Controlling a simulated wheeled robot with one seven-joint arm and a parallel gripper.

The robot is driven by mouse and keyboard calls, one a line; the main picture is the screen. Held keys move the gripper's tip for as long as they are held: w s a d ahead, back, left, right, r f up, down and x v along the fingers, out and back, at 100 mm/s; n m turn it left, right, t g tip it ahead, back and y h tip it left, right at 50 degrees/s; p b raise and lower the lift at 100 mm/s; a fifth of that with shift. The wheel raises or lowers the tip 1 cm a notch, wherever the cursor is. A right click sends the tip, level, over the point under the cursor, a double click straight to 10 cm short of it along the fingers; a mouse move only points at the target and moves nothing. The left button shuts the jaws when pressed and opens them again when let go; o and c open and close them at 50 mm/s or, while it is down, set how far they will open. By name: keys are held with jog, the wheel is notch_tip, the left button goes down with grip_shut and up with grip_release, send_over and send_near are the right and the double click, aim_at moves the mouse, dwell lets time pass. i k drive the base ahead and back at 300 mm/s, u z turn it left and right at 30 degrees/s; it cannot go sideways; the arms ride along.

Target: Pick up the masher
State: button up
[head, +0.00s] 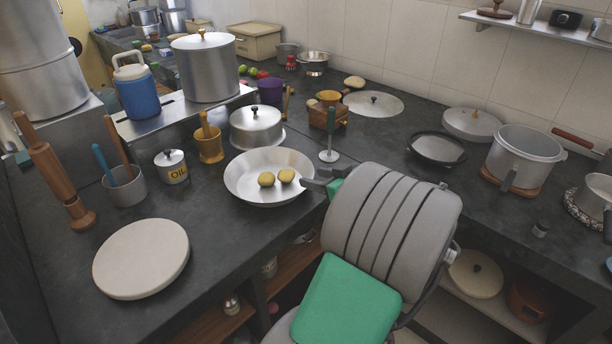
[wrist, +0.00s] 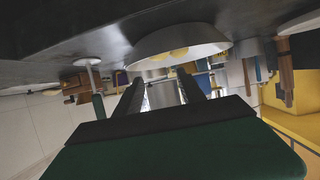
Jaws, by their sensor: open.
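The masher (head: 330,128) stands upright on the dark counter, with a green handle on top and a pale round disc at its foot. It also shows upside down in the wrist view (wrist: 97,104), left of the fingers. My gripper (head: 308,179) is open and empty, by the right rim of the wide metal bowl, nearer the camera than the masher. In the wrist view my gripper (wrist: 160,77) points toward the bowl, and the masher is outside the gap between the fingers. My arm hides part of the counter.
The wide metal bowl (head: 240,182) holds two potatoes (head: 276,178). A lidded pot (head: 256,127) and a wooden grinder box (head: 328,118) stand behind. A black pan (head: 437,149) lies to the right. Some bare counter surrounds the masher's right side.

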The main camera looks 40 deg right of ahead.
aim_at(329, 156)
jog(key=z, duration=1.55)
